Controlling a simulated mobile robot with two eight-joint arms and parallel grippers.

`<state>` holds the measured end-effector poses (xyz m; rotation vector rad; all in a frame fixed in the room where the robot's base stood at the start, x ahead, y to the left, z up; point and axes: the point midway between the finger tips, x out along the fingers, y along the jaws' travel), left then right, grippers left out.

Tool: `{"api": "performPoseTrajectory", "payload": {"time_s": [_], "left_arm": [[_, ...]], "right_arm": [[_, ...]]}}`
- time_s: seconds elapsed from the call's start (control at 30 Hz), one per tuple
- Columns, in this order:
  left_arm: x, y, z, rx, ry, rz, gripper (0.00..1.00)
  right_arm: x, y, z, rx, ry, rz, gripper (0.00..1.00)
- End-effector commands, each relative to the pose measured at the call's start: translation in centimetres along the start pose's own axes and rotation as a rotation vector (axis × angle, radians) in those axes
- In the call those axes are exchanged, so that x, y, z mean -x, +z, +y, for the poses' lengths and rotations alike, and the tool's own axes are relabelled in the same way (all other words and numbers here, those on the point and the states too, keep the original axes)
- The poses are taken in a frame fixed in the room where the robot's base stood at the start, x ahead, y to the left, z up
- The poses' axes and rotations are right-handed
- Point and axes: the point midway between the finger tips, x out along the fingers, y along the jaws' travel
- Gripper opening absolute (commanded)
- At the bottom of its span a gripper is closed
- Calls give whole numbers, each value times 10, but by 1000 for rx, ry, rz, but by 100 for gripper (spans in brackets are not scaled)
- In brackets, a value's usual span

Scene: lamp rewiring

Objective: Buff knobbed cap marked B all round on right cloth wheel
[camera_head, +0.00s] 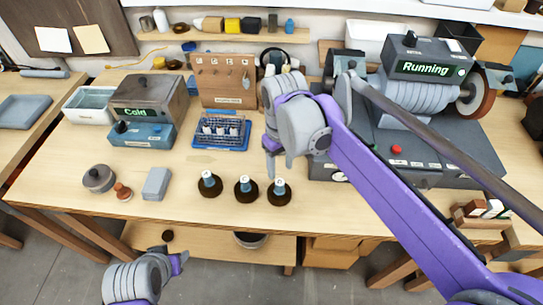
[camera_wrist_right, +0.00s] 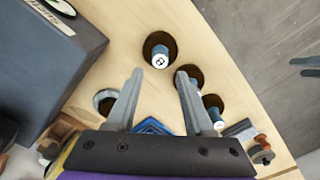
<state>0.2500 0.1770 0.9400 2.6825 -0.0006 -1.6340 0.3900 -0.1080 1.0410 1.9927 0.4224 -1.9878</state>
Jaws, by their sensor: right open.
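My right gripper (camera_head: 280,167) is open and empty above and just behind the right cap; in the wrist view that cap lies beyond the fingertips. The right wheel (camera_head: 475,97) is on the buffing machine (camera_head: 425,95), whose sign reads "Running". My left gripper (camera_head: 172,262) is low at the front left, its jaws unclear.
A wire rack on a blue tray (camera_head: 220,146), a box marked "Cold" (camera_head: 150,98) and a pegboard (camera_head: 222,80) stand behind the caps. My right arm crosses before the machine.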

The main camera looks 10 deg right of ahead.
Motion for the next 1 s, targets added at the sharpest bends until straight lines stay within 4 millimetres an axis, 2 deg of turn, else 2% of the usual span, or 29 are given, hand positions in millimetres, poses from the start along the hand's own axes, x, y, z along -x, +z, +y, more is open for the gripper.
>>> {"api": "performPoseTrajectory", "payload": {"time_s": [0.27,1.0], "left_arm": [[-6,6,0,0,0,-5,50],[-43,40,0,0,0,-29,50]], "right_arm": [[-9,-1,0,6,-2,-7,52],[-75,-1,0,4,-1,-5,52]]}}
